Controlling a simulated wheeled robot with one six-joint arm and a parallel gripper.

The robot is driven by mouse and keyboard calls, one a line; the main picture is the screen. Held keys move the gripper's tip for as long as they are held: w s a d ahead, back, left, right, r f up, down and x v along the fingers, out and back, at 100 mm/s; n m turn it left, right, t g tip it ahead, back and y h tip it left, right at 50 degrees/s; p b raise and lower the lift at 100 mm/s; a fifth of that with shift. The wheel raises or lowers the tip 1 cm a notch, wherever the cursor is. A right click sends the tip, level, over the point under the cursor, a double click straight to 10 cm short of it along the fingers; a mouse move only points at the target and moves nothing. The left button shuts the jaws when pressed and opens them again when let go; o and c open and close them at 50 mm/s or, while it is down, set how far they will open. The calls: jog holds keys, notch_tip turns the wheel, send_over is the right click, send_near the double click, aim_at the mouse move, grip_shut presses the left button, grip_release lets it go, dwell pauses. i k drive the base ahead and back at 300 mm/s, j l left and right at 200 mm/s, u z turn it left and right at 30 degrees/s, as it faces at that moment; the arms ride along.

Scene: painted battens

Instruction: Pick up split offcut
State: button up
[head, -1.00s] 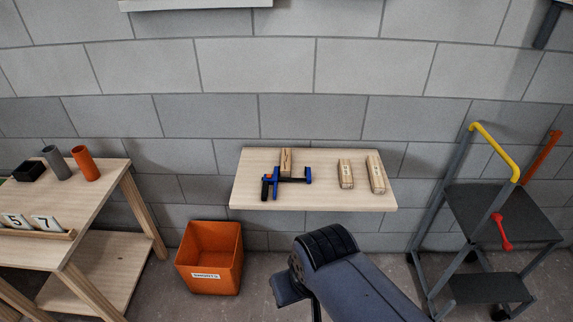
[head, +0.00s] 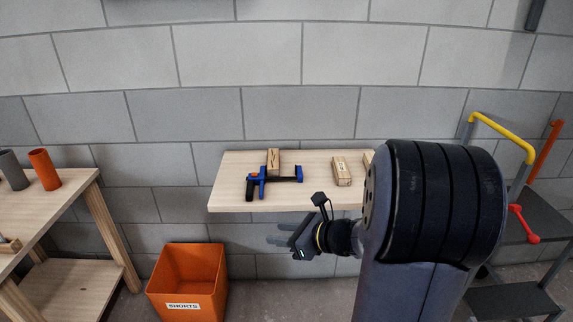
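Several short wooden offcuts lie on the pale wall shelf (head: 228,190). The left offcut (head: 273,158) has a dark jagged line on it, which looks like a split, and lies behind a blue and black clamp (head: 276,179). A second offcut (head: 342,171), with small dark marks, lies to the right with no such line in view. A third offcut (head: 368,157) is mostly hidden by my arm. My gripper (head: 281,235) is in front of and below the shelf's front edge, pointing left. Its fingers look apart and nothing shows between them.
An orange bin (head: 186,284) labelled SHORTS stands on the floor below left of the shelf. A wooden bench (head: 58,205) with an orange tube (head: 44,169) is at the left. A grey step cart (head: 520,262) with a yellow rail stands at the right.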

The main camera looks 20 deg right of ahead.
aim_at(273, 164)
jog(key=i+j+z, duration=0.15)
jog(key=z, duration=0.25)
jog(key=i+j+z, duration=0.1)
jog(key=z, duration=0.3)
jog(key=i+j+z, duration=0.1)
jog(key=j+z, duration=0.4)
jog(key=z, duration=0.25)
jog(key=i+j+z, duration=0.15)
jog(key=j, duration=0.85)
jog(key=j+z, duration=0.2)
jog(key=j, duration=0.8)
